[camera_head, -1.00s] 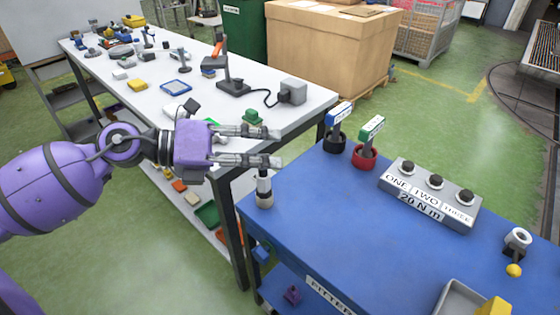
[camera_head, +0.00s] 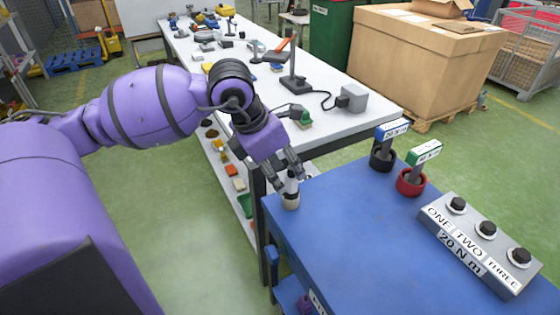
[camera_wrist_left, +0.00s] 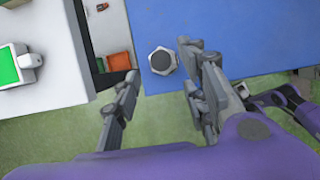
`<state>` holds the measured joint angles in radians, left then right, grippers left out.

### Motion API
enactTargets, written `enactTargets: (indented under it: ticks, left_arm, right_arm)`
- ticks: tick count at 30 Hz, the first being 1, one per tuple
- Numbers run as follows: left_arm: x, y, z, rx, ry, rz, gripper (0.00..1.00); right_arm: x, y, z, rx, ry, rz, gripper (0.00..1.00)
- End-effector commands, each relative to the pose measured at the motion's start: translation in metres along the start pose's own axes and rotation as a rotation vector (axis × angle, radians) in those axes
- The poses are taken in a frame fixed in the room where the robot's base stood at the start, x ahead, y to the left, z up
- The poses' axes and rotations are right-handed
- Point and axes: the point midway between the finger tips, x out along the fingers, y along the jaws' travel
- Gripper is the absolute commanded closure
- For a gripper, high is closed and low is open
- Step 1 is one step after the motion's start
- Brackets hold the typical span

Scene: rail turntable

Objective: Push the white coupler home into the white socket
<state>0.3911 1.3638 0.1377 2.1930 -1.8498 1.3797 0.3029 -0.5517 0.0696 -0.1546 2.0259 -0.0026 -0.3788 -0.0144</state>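I cannot surely pick out the white coupler or the white socket. A small upright piece with a dark top and a pale base (camera_head: 290,201) stands at the near left corner of the blue table. From above, in the left wrist view, it shows a pale hexagonal rim (camera_wrist_left: 162,61) around a dark top. My left gripper (camera_head: 287,174) points down close to this piece and partly overlaps it. In the left wrist view its fingers (camera_wrist_left: 160,88) are spread apart with nothing between the tips.
The blue table (camera_head: 350,245) carries two labelled holders, black (camera_head: 381,160) and red (camera_head: 411,183), and a grey three-knob box (camera_head: 480,245). A white bench (camera_head: 335,120) with several small parts stands behind. The blue table's middle is clear.

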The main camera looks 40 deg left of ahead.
Motion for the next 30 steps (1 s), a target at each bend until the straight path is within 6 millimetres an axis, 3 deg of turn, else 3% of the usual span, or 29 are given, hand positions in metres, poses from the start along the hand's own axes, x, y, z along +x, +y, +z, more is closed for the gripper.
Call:
enactTargets:
  ticks: [3,9,20,27,30]
  left_arm:
    - [0.019,-0.001,0.0,-0.001,-0.001,-0.002,0.6]
    - [0.04,0.0,0.001,-0.001,-0.002,-0.002,0.6]
    - [0.044,0.0,0.0,0.0,-0.001,-0.001,0.6]
    - [0.044,0.0,0.0,0.0,-0.001,-0.001,0.92]
    - [0.045,0.0,0.0,0.0,0.0,-0.001,1.0]
  right_arm:
    - [0.001,0.002,0.004,-0.002,-0.006,0.002,0.6]
    - [0.002,0.003,0.004,-0.004,-0.005,0.003,0.6]
    - [0.002,0.003,-0.002,-0.005,0.005,0.003,0.6]
    - [0.002,0.003,-0.003,-0.005,0.006,0.003,0.6]
    - [0.002,0.003,-0.003,-0.005,0.006,0.003,0.6]
